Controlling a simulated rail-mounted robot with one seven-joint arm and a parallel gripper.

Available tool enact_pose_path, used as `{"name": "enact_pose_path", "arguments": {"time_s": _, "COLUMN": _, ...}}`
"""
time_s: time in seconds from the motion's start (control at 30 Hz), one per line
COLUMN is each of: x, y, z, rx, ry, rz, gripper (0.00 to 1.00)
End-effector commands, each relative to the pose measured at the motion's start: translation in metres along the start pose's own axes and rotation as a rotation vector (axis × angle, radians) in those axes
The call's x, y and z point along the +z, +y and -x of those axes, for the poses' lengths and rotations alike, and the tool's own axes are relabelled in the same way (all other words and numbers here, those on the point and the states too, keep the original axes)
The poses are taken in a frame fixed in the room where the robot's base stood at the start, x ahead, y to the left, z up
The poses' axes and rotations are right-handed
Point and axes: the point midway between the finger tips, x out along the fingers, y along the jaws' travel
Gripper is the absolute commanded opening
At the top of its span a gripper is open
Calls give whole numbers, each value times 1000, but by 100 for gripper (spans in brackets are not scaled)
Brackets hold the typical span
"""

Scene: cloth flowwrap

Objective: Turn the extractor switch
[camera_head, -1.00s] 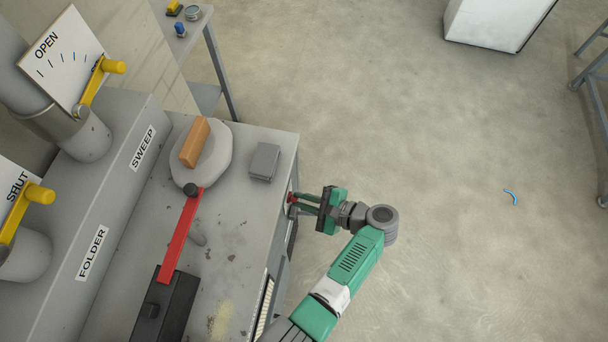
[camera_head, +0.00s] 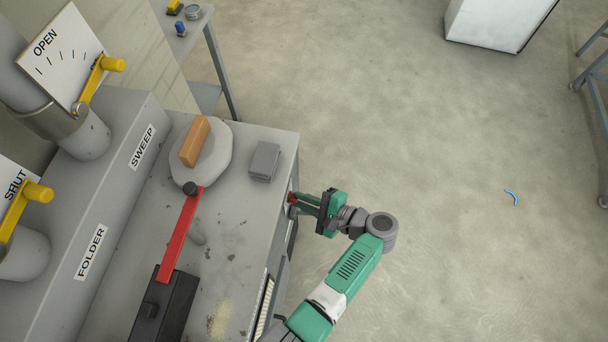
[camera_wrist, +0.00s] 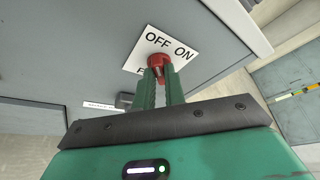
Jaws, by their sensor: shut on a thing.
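The extractor switch is a red knob (camera_wrist: 158,62) on a white plate (camera_wrist: 160,46) marked OFF and ON, fixed to the grey cabinet front. My gripper (camera_wrist: 160,78) is shut on the red knob, with its green fingers on either side of it. The lower part of the plate's lettering is hidden behind the fingers. In the head view my gripper (camera_head: 294,203) reaches the side of the grey bench, and only a bit of red shows at its fingertips. I cannot tell clearly whether the knob points to OFF or ON.
The grey bench (camera_head: 255,225) carries a red lever (camera_head: 180,235), an orange block (camera_head: 195,141) on a round pad and a grey block (camera_head: 265,161). Yellow-handled valves (camera_head: 92,82) stand at the left. The floor right of my arm is clear but for a small blue strip (camera_head: 511,198).

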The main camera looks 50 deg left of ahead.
Motion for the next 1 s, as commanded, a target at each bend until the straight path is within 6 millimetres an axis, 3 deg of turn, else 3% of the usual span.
{"name": "enact_pose_path", "arguments": {"time_s": 0.03, "x": 1, "y": -2, "z": 1, "rx": -3, "ry": -3, "rz": 4, "gripper": 16}}
{"name": "enact_pose_path", "arguments": {"time_s": 0.13, "x": 1, "y": -2, "z": 1, "rx": -2, "ry": -2, "rz": 3, "gripper": 34}}
{"name": "enact_pose_path", "arguments": {"time_s": 0.43, "x": 0, "y": -1, "z": 4, "rx": -2, "ry": 0, "rz": 1, "gripper": 34}}
{"name": "enact_pose_path", "arguments": {"time_s": 0.8, "x": 0, "y": -2, "z": 70, "rx": -3, "ry": 0, "rz": 1, "gripper": 34}}
{"name": "enact_pose_path", "arguments": {"time_s": 1.0, "x": 1, "y": -1, "z": 79, "rx": -1, "ry": -2, "rz": 1, "gripper": 34}}
